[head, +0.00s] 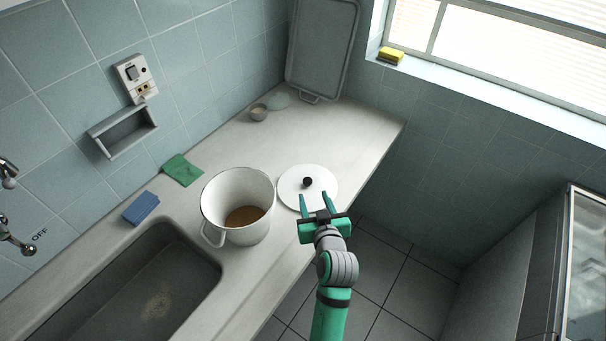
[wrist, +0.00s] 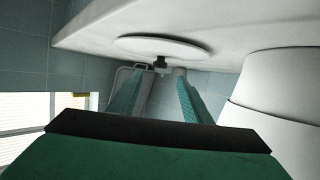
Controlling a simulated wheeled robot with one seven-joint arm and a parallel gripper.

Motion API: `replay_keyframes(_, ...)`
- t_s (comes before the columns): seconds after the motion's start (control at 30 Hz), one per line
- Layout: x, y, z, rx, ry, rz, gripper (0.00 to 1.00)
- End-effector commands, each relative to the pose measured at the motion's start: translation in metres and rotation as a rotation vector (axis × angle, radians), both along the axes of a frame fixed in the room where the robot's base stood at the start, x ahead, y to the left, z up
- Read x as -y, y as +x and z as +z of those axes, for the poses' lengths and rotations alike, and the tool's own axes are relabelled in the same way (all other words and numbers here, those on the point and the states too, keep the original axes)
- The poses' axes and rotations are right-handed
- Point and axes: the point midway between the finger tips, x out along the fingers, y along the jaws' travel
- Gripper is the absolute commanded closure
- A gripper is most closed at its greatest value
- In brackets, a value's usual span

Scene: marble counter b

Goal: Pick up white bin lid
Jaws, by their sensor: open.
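The white bin lid (head: 292,184) lies flat on the counter, with its dark round knob (head: 307,181) facing up. The lid also shows in the wrist view (wrist: 150,45), where the picture is upside down and the knob (wrist: 160,62) points down. My gripper (head: 315,197) is open and empty at the near edge of the lid. In the wrist view its fingertips (wrist: 160,76) point toward the knob, one on either side of it in the picture. I cannot tell the exact gap to the knob, but the fingers do not enclose it.
A white bin (head: 238,205) with brown contents stands left of the lid, close to my gripper's side in the wrist view (wrist: 270,90). The sink (head: 130,285), blue sponge (head: 141,208) and green cloth (head: 182,170) are farther left. A small cup (head: 258,112) and leaning tray (head: 320,45) stand behind.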

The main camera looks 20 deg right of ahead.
Motion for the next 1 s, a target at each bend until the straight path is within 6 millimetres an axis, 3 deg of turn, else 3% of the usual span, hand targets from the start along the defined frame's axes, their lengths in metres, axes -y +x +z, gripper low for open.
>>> replay_keyframes(0.3,0.004,0.041,-0.014,0.001,-0.001,0.004,0.55)
replay_keyframes(0.57,0.006,0.057,-0.019,0.001,0.0,0.002,0.55)
replay_keyframes(0.8,0.011,0.088,-0.029,0.0,-0.002,0.002,0.55)
replay_keyframes(1.0,0.012,0.1,-0.034,0.001,-0.001,0.001,0.55)
